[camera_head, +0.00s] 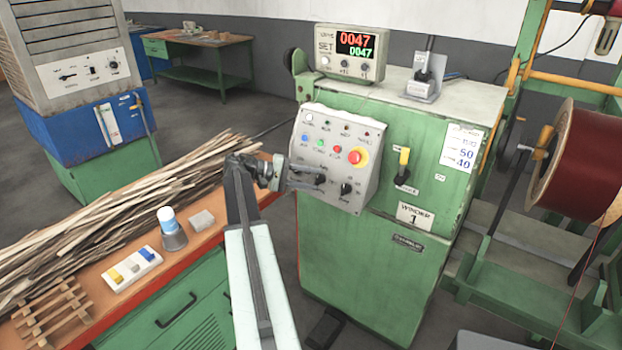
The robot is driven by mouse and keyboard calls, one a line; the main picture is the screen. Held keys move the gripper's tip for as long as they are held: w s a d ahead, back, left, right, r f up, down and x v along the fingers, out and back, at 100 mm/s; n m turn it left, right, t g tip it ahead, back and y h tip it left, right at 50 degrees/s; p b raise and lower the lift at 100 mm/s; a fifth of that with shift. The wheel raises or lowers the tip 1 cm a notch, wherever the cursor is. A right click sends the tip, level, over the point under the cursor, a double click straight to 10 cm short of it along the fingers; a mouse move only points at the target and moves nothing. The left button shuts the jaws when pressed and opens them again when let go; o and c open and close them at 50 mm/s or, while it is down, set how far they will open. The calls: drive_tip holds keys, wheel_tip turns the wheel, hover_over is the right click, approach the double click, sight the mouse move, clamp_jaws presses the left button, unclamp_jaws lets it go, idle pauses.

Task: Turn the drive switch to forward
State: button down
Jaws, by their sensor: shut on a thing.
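The green winder cabinet (375,265) has a sloped grey control panel (312,142) on its front. Two black rotary switches sit low on this panel: a left one (320,179) and a right one (347,189). Their labels are too small to read, so I cannot tell by text which is the drive switch. My gripper (318,180) reaches in from the left, with its fingers shut on the left black rotary switch. The fingers partly hide this switch, and its pointing direction is not clear.
A red mushroom button on a yellow ring (356,157) sits just above the switches. A yellow-handled lever (404,166) stands to the right. A workbench with wooden strips (140,203) lies left of my arm. A large red-brown spool (583,163) is at far right.

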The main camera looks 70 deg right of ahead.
drive_tip(key=c, duration=0.9)
unclamp_jaws()
drive_tip(key=shift+w+a+r, duration=0.15)
drive_tip(key=shift+w+a, duration=0.05)
drive_tip(key=shift+w, duration=0.1)
drive_tip(key=p+v, duration=0.2)
drive_tip(key=v, duration=0.5)
drive_tip(key=shift+w, duration=0.1)
